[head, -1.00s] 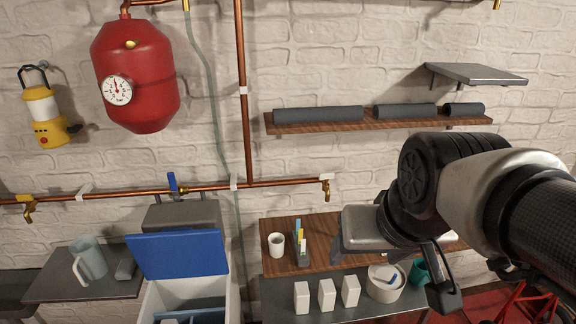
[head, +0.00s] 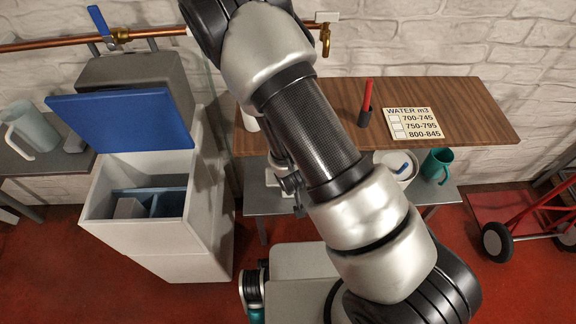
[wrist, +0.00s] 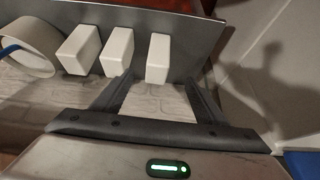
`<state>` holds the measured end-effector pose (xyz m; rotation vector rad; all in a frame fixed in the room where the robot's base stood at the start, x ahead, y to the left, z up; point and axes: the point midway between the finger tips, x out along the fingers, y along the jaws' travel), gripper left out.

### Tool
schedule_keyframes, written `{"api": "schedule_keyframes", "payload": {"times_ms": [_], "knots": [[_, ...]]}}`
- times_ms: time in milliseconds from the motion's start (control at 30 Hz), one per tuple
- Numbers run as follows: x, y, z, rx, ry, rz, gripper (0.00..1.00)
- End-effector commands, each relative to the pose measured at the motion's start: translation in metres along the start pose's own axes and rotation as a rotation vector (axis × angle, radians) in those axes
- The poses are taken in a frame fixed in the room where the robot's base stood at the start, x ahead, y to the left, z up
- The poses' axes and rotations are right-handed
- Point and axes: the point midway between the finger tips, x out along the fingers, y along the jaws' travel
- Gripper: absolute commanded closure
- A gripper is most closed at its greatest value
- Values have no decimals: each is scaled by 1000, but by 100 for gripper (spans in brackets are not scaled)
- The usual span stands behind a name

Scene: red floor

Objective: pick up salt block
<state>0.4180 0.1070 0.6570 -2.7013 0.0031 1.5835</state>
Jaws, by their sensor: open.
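Three white salt blocks stand in a row on a grey metal shelf in the wrist view: a left one (wrist: 78,50), a middle one (wrist: 118,50) and a right one (wrist: 158,57). My gripper (wrist: 160,84) is open and empty, its two fingers pointing at the shelf. The right block lies in line with the gap between the fingers, just past the tips; I cannot tell the exact distance. In the head view my arm hides most of the blocks and the gripper.
A white round tub (wrist: 28,48) stands beside the blocks. An open white cabinet (head: 215,185) with a blue lid (head: 122,122) is left of my arm. A teal mug (head: 437,163) is right.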

Motion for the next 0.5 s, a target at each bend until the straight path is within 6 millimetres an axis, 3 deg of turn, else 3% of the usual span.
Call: {"api": "schedule_keyframes", "payload": {"times_ms": [67,267,500], "knots": [[12,2,10,-11,3,4,33],[41,3,13,-15,10,3,33],[95,3,13,-15,9,3,33]]}}
